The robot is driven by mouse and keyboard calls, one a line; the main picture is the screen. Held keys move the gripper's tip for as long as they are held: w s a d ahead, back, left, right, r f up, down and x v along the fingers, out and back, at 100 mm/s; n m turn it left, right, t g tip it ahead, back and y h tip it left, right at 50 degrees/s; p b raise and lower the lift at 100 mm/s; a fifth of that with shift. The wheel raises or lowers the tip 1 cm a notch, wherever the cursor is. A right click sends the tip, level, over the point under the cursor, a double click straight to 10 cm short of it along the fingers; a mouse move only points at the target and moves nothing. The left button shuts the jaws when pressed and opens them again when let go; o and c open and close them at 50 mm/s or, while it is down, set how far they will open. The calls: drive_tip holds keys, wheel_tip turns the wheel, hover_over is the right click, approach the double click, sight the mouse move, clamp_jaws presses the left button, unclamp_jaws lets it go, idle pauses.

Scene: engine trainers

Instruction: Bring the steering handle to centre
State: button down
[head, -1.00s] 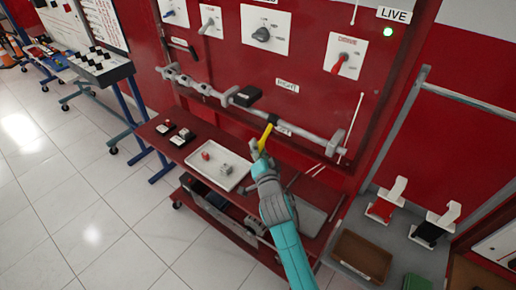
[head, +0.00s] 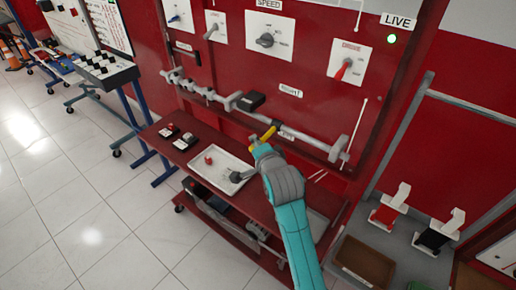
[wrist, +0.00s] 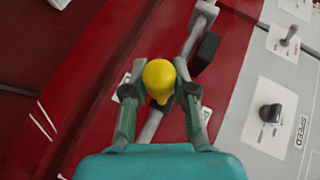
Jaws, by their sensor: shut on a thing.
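The steering handle (head: 268,133) is a short yellow lever on the grey horizontal bar along the red panel. In the head view it sticks out from the bar toward the left and slightly down. My gripper (head: 255,141) is at its outer end. In the wrist view the handle's rounded yellow end (wrist: 159,76) sits between the two fingers of my gripper (wrist: 160,92), which are closed against its sides. A white label (head: 289,91) reading RIGHT is on the panel above the bar. Another label, beside the handle, is partly hidden.
The grey bar (head: 310,143) runs across the panel, with a black block (head: 250,101) left of the handle. Below is a red shelf with a white tray (head: 238,184) holding small parts. A red switch (head: 344,68) and other controls are above. Red and black pedals stand right.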

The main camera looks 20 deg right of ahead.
drive_tip(key=shift+r, duration=0.45)
drive_tip(key=c, duration=0.9)
unclamp_jaws()
drive_tip(key=v, duration=1.2)
drive_tip(key=shift+r, duration=0.2)
drive_tip(key=shift+w+d, duration=0.1)
